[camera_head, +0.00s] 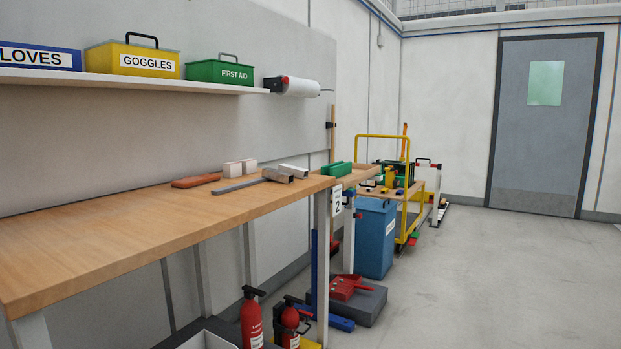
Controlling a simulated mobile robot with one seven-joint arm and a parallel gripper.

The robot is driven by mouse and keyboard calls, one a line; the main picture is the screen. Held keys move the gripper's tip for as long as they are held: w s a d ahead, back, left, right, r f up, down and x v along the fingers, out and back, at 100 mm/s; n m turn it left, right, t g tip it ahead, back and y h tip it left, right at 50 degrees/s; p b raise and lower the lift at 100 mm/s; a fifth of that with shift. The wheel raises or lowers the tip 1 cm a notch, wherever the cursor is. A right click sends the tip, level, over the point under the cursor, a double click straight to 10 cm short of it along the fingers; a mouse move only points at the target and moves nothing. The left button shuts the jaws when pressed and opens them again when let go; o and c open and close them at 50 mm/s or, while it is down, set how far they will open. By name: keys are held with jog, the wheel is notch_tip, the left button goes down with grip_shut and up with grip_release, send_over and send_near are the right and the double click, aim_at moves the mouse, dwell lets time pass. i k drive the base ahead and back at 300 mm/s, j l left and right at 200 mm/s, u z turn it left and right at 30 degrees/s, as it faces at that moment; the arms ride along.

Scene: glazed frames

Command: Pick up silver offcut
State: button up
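On the wooden workbench (150,232), near its far right end, lie two short metal pieces close together. One is a bright silver offcut (293,170); the other is a darker grey piece with a square end (279,176), just in front of it. A flat grey bar (237,186) lies to their left, its right end close to the darker piece. I cannot tell whether these pieces touch. My gripper is not in view.
A brown-orange tool (196,181) and cream blocks (239,168) lie left of the metal pieces. Green blocks (337,169) stand to the right. The near bench top is clear. A shelf (130,77) with boxes hangs above. Fire extinguishers (252,318) stand below; the right floor is free.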

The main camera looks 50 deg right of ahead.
aim_at(282, 177)
jog(key=z, duration=1.3)
